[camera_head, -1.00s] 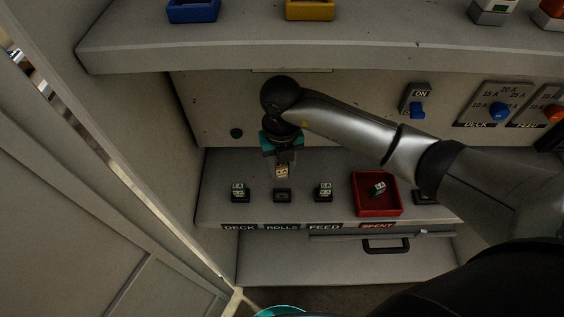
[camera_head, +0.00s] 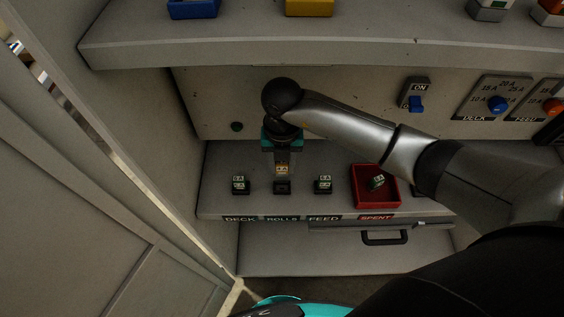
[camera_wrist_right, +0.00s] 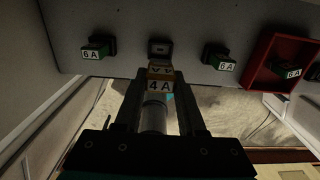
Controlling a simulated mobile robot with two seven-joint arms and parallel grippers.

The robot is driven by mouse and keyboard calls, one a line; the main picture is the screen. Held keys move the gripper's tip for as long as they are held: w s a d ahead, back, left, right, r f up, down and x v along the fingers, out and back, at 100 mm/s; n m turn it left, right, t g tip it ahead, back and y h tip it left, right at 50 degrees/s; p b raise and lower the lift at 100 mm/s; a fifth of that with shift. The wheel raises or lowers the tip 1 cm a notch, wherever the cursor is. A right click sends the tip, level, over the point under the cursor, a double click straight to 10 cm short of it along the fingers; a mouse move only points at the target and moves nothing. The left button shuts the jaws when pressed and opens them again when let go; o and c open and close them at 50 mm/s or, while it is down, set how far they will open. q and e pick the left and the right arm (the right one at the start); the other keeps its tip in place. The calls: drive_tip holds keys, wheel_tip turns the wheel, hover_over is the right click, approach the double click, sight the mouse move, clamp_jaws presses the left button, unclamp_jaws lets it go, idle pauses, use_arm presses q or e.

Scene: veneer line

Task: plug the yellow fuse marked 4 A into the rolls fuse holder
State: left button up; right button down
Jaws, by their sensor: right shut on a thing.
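The yellow fuse (camera_head: 282,171) marked 4 A is held upright in my right gripper (camera_head: 283,162), which is shut on it. Its 4 A label also shows in the right wrist view (camera_wrist_right: 159,85). The rolls fuse holder (camera_head: 282,187) is a dark, empty socket above the ROLLS label. The fuse is just above it, close; I cannot tell whether they touch. In the right wrist view the holder (camera_wrist_right: 160,47) shows just beyond the fuse. My left gripper is not in view.
Green fuses stand in the deck holder (camera_head: 240,185) and the feed holder (camera_head: 323,185), close on either side. A red spent tray (camera_head: 376,200) at the right holds a green fuse (camera_head: 377,182). A switch (camera_head: 415,97) is on the back panel.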

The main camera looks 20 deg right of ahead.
sight(282, 176)
drive_tip(key=shift+f+b, duration=2)
drive_tip(key=shift+f, duration=0.65)
drive_tip(key=shift+f+b, duration=1)
drive_tip(key=shift+f, duration=0.4)
drive_tip(key=shift+c, duration=2.1)
unclamp_jaws()
drive_tip(key=shift+r, duration=0.1)
wheel_tip(282, 176, up, 15)
drive_tip(key=shift+r, duration=0.1)
drive_tip(key=shift+s, duration=0.1)
